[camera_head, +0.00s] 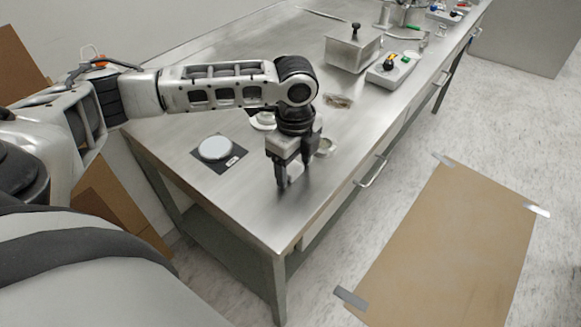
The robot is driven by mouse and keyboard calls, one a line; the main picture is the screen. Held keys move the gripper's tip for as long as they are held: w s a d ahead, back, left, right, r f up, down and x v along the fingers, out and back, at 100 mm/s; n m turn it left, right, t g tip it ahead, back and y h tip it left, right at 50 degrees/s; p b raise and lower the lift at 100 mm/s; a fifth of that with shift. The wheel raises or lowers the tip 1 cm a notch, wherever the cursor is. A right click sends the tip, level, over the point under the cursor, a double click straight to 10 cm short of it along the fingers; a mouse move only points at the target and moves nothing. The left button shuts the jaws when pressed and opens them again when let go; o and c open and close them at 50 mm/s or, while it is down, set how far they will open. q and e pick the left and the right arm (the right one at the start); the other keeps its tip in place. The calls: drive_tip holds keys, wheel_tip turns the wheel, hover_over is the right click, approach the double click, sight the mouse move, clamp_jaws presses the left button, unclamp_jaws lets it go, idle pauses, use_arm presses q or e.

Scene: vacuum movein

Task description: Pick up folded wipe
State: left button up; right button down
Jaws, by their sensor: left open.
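My left gripper (291,178) points down over the near end of the steel bench (262,212), its two fingers apart. A small pale patch (296,170) shows between and behind the fingers. It may be the folded wipe, but the fingers cover part of it and I cannot tell for sure. I cannot tell whether the fingertips touch the bench top. My right gripper is not in view.
A white disc on a dark square pad (233,162) lies left of the gripper. Farther back stand a metal box (350,55) and a control box (394,70). Cardboard (445,250) is taped to the floor.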

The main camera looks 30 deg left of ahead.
sight(296, 169)
use_arm(q)
drive_tip(key=c, duration=1)
drive_tip(key=shift+c, duration=0.2)
drive_tip(key=shift+r, duration=0.55)
drive_tip(key=r, duration=0.2)
drive_tip(key=shift+d+r, duration=0.2)
drive_tip(key=shift+r, duration=0.1)
drive_tip(key=s+d+r, duration=0.9)
drive_tip(key=d, duration=0.1)
drive_tip(key=shift+d+r, duration=0.15)
drive_tip(key=shift+r, duration=0.05)
